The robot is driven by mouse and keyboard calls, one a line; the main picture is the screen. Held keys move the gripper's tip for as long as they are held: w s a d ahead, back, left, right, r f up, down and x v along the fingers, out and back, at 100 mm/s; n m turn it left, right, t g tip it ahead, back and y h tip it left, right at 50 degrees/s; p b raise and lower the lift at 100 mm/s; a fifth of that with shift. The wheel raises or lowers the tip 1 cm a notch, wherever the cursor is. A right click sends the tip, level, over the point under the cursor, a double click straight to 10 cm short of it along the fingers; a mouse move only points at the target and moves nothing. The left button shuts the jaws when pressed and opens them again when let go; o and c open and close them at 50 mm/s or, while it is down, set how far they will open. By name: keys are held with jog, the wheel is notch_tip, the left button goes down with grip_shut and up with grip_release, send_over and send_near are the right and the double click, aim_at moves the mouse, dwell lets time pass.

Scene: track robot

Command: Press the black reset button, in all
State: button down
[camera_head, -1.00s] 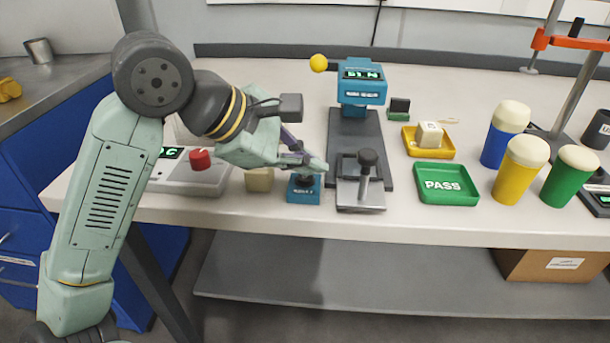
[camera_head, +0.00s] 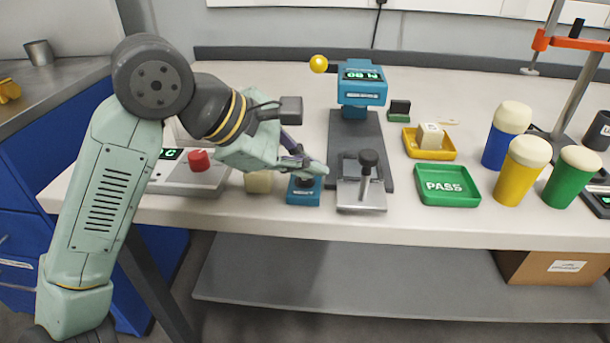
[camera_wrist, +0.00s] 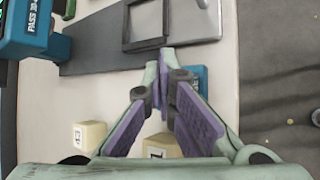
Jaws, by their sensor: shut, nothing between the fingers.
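The small blue box (camera_head: 303,196) stands near the front edge of the bench, just left of the grey clamp fixture.
The clamp fixture (camera_head: 362,200) with a black knob stands close right of the box. A blue press (camera_head: 362,84) with a lit display stands behind. A cream block (camera_head: 258,182) is left, by a red-knobbed panel (camera_head: 185,185). A green PASS tray (camera_head: 446,200) is farther right.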

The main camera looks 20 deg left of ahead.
aim_at(306, 182)
jog(key=shift+r, duration=0.75)
jog(key=shift+r+p, duration=1.65)
jog(key=shift+r, duration=0.9)
